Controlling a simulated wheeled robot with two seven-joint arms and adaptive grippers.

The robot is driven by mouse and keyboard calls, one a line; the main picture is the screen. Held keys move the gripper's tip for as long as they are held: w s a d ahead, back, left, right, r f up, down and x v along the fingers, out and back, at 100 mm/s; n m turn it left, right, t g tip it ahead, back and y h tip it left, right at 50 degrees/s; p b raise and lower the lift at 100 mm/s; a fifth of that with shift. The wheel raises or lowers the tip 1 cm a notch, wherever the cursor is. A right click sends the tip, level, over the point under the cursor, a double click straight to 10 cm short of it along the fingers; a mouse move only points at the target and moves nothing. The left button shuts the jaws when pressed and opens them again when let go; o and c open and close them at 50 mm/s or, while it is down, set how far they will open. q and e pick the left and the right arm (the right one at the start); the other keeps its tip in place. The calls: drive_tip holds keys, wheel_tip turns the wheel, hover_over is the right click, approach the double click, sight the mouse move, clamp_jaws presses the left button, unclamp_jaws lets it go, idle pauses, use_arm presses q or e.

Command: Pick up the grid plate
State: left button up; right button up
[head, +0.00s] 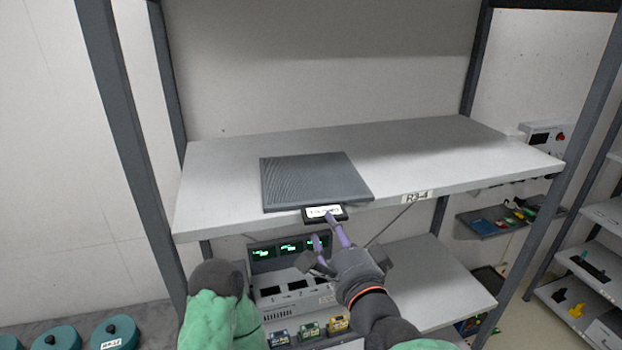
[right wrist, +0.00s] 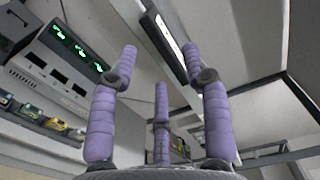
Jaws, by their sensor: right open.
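The grid plate (head: 312,180) is a dark grey, finely ribbed square lying flat on the upper shelf (head: 440,150), its front edge near the shelf's front edge. A black tab with a white label (head: 324,213) sits at its front; a dark bar with a white strip (right wrist: 166,42), apparently this tab, shows in the right wrist view. My right gripper (head: 327,232) is just below and in front of the tab. Its purple fingers are spread and empty in the right wrist view (right wrist: 160,62). Whether a fingertip touches the tab is unclear.
A grey device with green displays (head: 290,250) stands on the lower shelf, with small coloured parts (head: 309,328) in front. Teal round objects (head: 115,331) are at lower left. Dark rack posts (head: 122,125) flank the shelves. The upper shelf is clear right of the plate.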

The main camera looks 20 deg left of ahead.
sight(323, 223)
drive_tip(key=p+x, duration=0.1)
drive_tip(key=x, duration=0.3)
drive_tip(key=shift+w+a+r+p, duration=0.2)
drive_tip(key=shift+a+p, duration=0.1)
drive_tip(key=shift+a, duration=0.15)
drive_tip(key=shift+w+a, duration=0.15)
drive_tip(key=shift+w, duration=0.15)
clamp_jaws()
drive_tip(key=shift+r, duration=0.1)
